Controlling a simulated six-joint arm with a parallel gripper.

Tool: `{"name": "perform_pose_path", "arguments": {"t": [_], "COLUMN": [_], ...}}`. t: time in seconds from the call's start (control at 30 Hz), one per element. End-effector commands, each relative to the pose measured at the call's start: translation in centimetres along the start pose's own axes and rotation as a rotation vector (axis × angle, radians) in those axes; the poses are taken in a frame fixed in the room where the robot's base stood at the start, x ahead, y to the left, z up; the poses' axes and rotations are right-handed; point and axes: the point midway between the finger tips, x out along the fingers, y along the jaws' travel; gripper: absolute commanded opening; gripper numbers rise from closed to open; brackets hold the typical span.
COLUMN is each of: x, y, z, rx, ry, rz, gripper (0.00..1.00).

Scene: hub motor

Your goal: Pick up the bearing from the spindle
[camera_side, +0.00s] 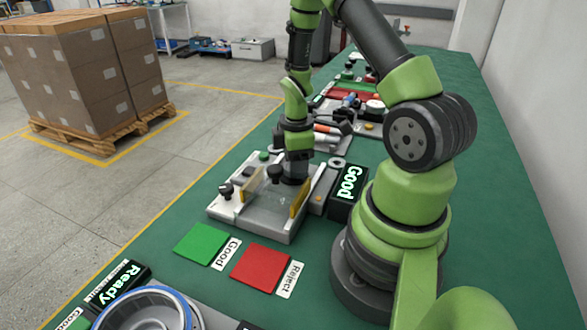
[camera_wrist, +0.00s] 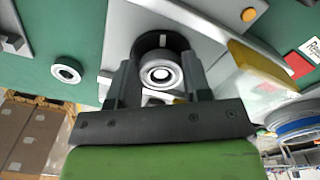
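The bearing (camera_wrist: 161,74), a silver ring with a dark centre, lies between the two fingers of my gripper (camera_wrist: 160,80) in the wrist view. The fingers stand close on both sides of it, and I cannot tell whether they touch it. A black round part (camera_wrist: 151,42) shows behind the bearing; the spindle itself cannot be made out. In the side view my gripper (camera_side: 294,180) points down low over the grey fixture (camera_side: 262,217) and hides the bearing.
Yellowish clear guards (camera_side: 299,198) and black knobs (camera_side: 225,190) stand close around my gripper. A small ring (camera_side: 337,163) lies beside the fixture, by a black "Good" display (camera_side: 347,186). Green (camera_side: 202,243) and red (camera_side: 261,267) pads lie in front.

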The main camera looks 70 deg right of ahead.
Motion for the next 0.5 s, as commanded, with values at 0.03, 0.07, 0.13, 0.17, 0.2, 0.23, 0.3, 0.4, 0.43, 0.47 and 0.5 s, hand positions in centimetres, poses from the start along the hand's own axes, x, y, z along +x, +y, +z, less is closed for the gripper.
{"name": "perform_pose_path", "arguments": {"t": [0.03, 0.07, 0.13, 0.17, 0.2, 0.23, 0.3, 0.4, 0.43, 0.47, 0.5], "x": [0.0, 0.0, 0.0, 0.0, 0.0, 0.0, -0.1, -0.4, -0.5, -0.8, -1.1], "y": [0.0, 0.0, 0.0, 0.0, 0.0, 0.0, 0.0, 0.0, 0.0, 0.1, 0.1], "z": [0.0, 0.0, 0.0, 0.0, 0.0, 0.0, 0.0, 0.0, 0.0, 0.0, 0.0], "rx": [0.0, 0.0, 0.0, 0.0, 0.0, 0.0, 0.0, 0.0, 0.0, 0.0, 0.0], "ry": [0.0, 0.0, 0.0, 0.0, 0.0, 0.0, 0.0, 0.0, 0.0, 0.001, 0.001], "rz": [0.0, 0.0, 0.0, 0.0, 0.0, 0.0, 0.0, 0.0, 0.001, 0.002, 0.003], "gripper": [0.22, 0.2, 0.16, 0.16, 0.16, 0.16, 0.16, 0.16, 0.16, 0.16, 0.16]}}
